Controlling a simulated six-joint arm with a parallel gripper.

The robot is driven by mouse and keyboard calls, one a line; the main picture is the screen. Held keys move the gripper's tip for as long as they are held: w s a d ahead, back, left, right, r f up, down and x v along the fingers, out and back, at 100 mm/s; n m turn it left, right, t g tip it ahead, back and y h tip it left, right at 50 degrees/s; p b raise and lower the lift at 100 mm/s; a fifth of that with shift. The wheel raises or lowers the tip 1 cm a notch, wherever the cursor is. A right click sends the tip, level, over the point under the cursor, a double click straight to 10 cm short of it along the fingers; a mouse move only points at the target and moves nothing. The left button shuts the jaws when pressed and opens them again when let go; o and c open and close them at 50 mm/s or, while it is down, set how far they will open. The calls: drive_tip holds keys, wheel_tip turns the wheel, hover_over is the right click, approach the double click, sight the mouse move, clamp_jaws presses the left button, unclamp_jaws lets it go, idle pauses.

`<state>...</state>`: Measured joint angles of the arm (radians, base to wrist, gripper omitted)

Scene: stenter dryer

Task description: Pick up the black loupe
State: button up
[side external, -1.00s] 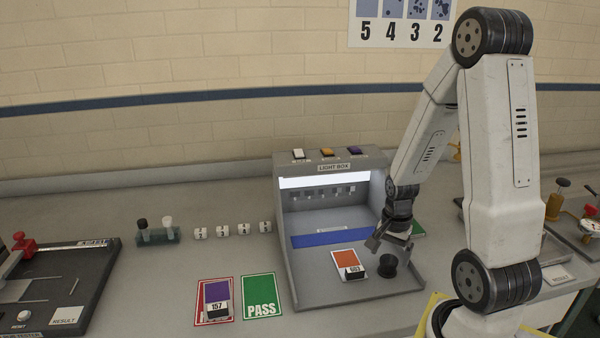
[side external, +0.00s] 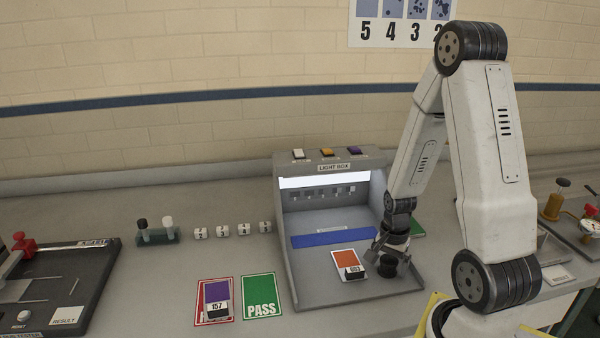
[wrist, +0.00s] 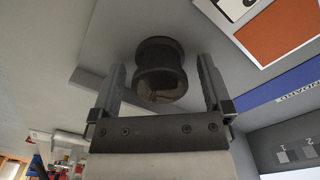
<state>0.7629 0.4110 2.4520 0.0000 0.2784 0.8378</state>
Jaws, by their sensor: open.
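The black loupe (side external: 387,267) stands on the grey floor of the light box, just right of an orange sample card numbered 603 (side external: 348,262). My gripper (side external: 391,256) is open and low over the loupe, partly covering it in the side view. In the wrist view the loupe (wrist: 160,70) shows as a dark waisted cylinder. It lies between and slightly beyond the two open fingers of my gripper (wrist: 161,80). Whether either finger touches it I cannot tell.
The light box (side external: 330,170) has side walls, the right one close behind my gripper. A blue strip (side external: 330,240) crosses its floor. A green PASS card (side external: 262,297) and a purple card (side external: 217,298) lie left. White cubes (side external: 222,231) stand farther back.

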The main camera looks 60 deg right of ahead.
sight(389, 259)
drive_tip(key=c, duration=1.3)
drive_tip(key=shift+r, duration=0.2)
drive_tip(key=shift+r, duration=4.8)
drive_tip(key=shift+w, duration=0.1)
drive_tip(key=w+f, duration=0.1)
drive_tip(key=w, duration=0.2)
drive_tip(key=w+a, duration=0.1)
drive_tip(key=w, duration=0.3)
drive_tip(key=w+f, duration=0.1)
drive_tip(key=w, duration=0.2)
drive_tip(key=shift+w+a+f, duration=0.2)
drive_tip(key=shift+w+f, duration=0.1)
